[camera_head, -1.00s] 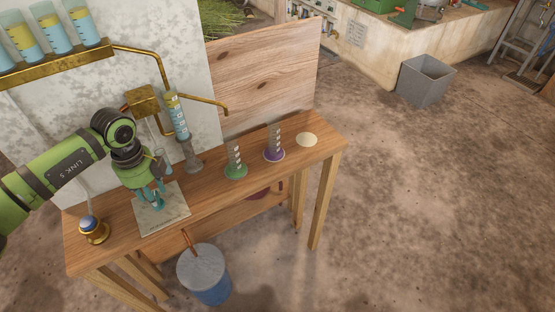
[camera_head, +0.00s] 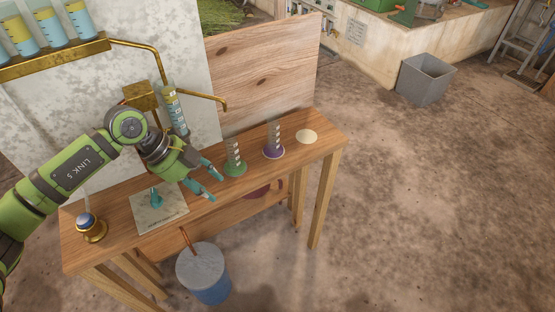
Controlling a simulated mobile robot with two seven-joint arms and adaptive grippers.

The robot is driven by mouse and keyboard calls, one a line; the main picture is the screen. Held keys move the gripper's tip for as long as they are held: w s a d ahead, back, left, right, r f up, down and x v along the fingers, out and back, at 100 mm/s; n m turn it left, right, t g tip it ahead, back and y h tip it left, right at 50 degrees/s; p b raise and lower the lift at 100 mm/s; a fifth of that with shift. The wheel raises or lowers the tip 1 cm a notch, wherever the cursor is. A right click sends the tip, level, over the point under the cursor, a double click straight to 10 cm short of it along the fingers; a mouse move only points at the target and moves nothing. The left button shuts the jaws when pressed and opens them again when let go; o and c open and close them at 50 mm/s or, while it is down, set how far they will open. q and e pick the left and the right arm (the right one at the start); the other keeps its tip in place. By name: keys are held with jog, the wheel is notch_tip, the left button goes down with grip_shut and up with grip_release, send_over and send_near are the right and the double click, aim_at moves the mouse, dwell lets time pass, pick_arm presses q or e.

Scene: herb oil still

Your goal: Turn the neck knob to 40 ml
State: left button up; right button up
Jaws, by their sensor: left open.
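A small teal knob (camera_head: 155,197) stands on a pale square plate (camera_head: 170,209) with faint markings on the bench. The markings are too small to read, so I cannot tell the knob's setting. My left gripper (camera_head: 209,182) is open and empty, to the right of the plate and apart from the knob, with its teal fingertips pointing right over the front of the bench. A graduated glass tube (camera_head: 173,109) with yellow and blue liquid stands tilted behind the gripper. My gripper hides its lower end. My right gripper is not in view.
A green-based cylinder (camera_head: 235,168) and a purple-based one (camera_head: 273,151) stand right of the gripper. A cream disc (camera_head: 307,136) lies near the bench's right end. A brass burner-like piece (camera_head: 91,230) is at left. A blue bucket (camera_head: 206,275) stands below.

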pick_arm(q)
jog(key=d+r+t+h, duration=0.1)
jog(key=d+r+h, duration=0.3)
jog(key=d, duration=0.4)
jog(key=s+d+r+t+h, duration=0.1)
jog(key=d+r+t+h, duration=0.1)
jog(key=d+r+h, duration=0.3)
jog(key=shift+s+d+r+h, duration=0.25)
jog(key=shift+d+h, duration=0.45)
jog(key=shift+d, duration=0.85)
